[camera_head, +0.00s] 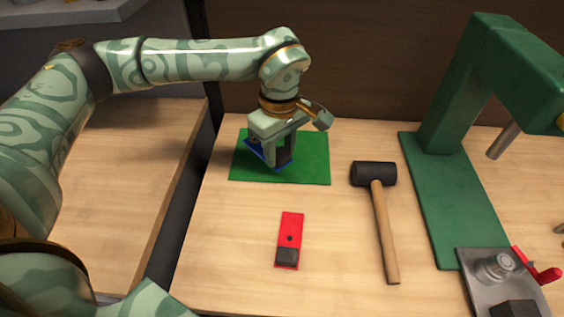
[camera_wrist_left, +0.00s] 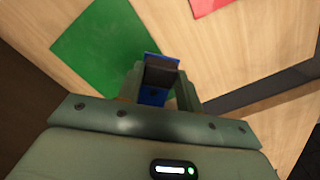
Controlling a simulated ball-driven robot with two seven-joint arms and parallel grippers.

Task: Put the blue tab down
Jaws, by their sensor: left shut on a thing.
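My left gripper (camera_head: 278,160) is over the green mat (camera_head: 310,170) on the wooden bench in the head view. It is shut on the blue tab (camera_head: 254,147), which shows partly past its fingers. In the left wrist view the blue tab (camera_wrist_left: 152,96), with a dark block at its end, sits between the fingers of my left gripper (camera_wrist_left: 162,85). The green mat (camera_wrist_left: 97,45) shows to its left there. I cannot tell whether the tab touches the mat. My right gripper is not in view.
A red tab (camera_head: 291,228) with a dark block lies in front of the mat. A mallet (camera_head: 383,225) lies to its right. A green press (camera_head: 445,190) stands further right, with a metal fixture (camera_head: 500,275) at its front. Bare bench lies between mat and red tab.

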